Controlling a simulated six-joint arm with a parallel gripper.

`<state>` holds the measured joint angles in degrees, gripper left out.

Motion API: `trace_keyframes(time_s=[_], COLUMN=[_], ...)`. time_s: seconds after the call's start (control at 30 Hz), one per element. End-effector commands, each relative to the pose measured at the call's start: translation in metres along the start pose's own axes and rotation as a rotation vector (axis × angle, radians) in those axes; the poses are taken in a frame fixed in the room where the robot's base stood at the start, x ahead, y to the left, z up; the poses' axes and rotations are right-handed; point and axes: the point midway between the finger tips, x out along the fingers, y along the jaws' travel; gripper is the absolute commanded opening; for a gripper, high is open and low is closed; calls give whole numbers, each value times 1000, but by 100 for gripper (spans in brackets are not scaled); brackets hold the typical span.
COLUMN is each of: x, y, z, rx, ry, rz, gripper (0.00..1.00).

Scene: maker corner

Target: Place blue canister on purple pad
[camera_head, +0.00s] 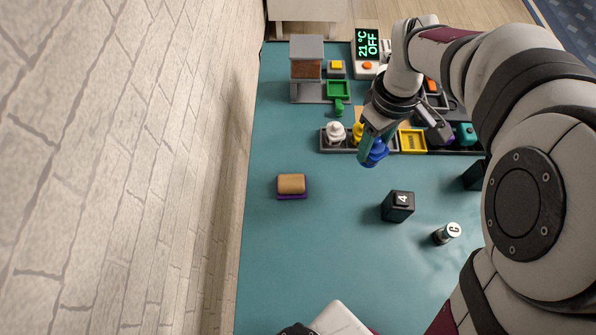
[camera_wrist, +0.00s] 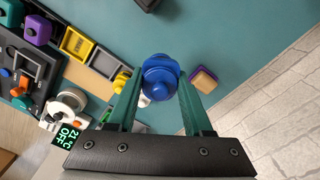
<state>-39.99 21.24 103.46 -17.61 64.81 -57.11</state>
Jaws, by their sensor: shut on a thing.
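My gripper (camera_head: 368,138) is shut on the blue canister (camera_head: 375,153), just in front of the long dark tray. In the wrist view the two green fingers of my gripper (camera_wrist: 158,92) hold the blue canister (camera_wrist: 160,72) from both sides. The purple pad (camera_head: 292,197) lies on the teal table to the left of and nearer than the canister. A tan block (camera_head: 291,184) rests on the pad and covers most of it; only the pad's edge shows. The tan block also shows in the wrist view (camera_wrist: 204,81), right of the canister.
The dark tray (camera_head: 334,149) holds a white piece, yellow pieces and others. A black block marked 4 (camera_head: 398,206) and a small cylinder marked C (camera_head: 446,233) stand to the right of the pad. A brick wall (camera_head: 120,170) borders the left. The table around the pad is clear.

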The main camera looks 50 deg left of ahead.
Motion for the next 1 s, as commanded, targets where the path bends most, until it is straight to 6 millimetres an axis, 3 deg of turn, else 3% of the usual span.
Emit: trace_keyframes(time_s=[0.03, 0.1, 0.23, 0.53, 0.7, 0.87, 1.0], x=[-2, -4, 2, 54, 70, 101, 107], y=[-18, -37, -57, -115, -128, -128, -128], z=[-1, 0, -5, -68, -84, -84, -85], rx=[-64, -131, -188, -190, -184, -182, -182], ry=[1, 1, -1, -2, -1, -3, 1], rz=[1, 0, -1, -1, -1, -1, 0], gripper=[0, 0, 0, 0, 0, 0, 0])
